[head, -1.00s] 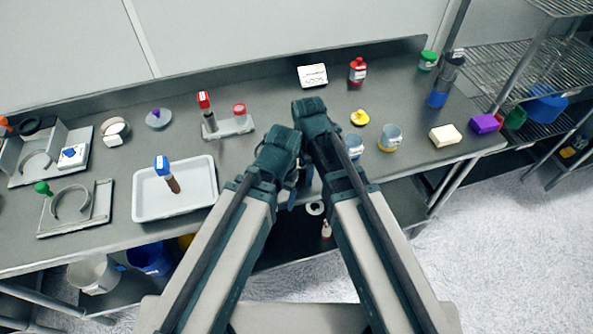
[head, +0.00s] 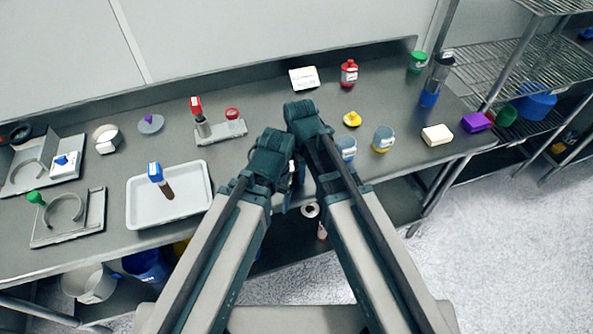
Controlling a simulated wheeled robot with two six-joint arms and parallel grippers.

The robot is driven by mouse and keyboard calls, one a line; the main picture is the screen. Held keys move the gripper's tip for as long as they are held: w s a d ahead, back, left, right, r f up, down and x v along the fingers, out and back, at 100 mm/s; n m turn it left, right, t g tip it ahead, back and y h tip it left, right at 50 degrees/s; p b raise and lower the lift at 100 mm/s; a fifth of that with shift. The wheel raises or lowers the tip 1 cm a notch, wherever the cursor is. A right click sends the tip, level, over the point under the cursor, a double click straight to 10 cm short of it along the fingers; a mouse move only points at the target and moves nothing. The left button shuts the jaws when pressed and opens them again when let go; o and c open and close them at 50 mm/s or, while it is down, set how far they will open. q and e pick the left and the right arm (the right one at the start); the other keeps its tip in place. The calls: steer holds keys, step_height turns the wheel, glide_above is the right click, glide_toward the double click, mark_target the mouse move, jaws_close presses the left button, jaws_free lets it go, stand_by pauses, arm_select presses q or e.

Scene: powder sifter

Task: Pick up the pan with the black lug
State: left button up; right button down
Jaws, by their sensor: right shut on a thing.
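A pale round pan (head: 107,139) with a small dark patch on its side sits at the back left of the bench; I cannot tell whether that patch is a black lug. My two arms reach up the middle of the view and bend down over the bench's front edge. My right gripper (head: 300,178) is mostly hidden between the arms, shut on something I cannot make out. My left gripper is hidden behind its own arm.
Grey stands (head: 65,228) are at the left. Jars with blue (head: 346,148) and yellow (head: 383,139) bases stand right of my arms. A wire shelf (head: 495,65) is at the right.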

step_height(320, 180, up, 10)
steer(key=p, duration=0.9)
steer(key=shift+p, duration=0.4)
arm_select(q)
step_height(320, 180, up, 10)
